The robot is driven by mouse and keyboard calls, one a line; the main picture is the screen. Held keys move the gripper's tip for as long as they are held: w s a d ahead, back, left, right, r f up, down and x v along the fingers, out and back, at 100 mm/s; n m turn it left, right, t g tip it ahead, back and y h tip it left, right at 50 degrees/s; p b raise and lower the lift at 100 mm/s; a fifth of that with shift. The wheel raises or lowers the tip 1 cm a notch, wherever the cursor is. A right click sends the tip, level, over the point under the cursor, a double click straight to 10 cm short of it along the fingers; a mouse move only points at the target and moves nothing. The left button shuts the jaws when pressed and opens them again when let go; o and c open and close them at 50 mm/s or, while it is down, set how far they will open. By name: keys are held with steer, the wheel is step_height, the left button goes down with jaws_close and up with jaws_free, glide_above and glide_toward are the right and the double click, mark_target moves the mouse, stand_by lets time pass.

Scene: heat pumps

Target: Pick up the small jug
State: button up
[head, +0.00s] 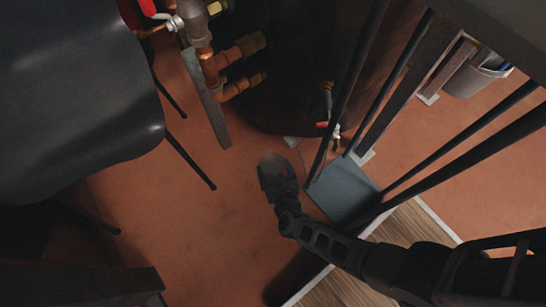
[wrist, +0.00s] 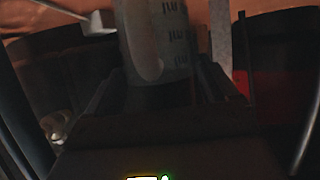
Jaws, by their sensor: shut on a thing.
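The small jug (wrist: 158,40) stands between my gripper's fingers in the wrist view. It is translucent grey, with measuring marks down its right side and a paler upright strip. My gripper (wrist: 160,90) is shut on it, and the fingers hide its lower part. In the head view my gripper (head: 276,182) is over the reddish floor, near the middle. The jug (head: 270,159) shows there only as a small dim brownish round shape at the gripper's end. I cannot tell its height above the floor.
A black chair (head: 75,90) fills the upper left. Copper pipes (head: 235,60) and a dark round tank (head: 285,65) are at the top. Dark slanting legs (head: 402,85) and a grey square plate (head: 345,190) are right of my gripper. Open floor (head: 190,235) lies to the lower left.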

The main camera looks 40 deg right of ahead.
steer(key=c, duration=0.4)
steer(key=shift+r, duration=0.2)
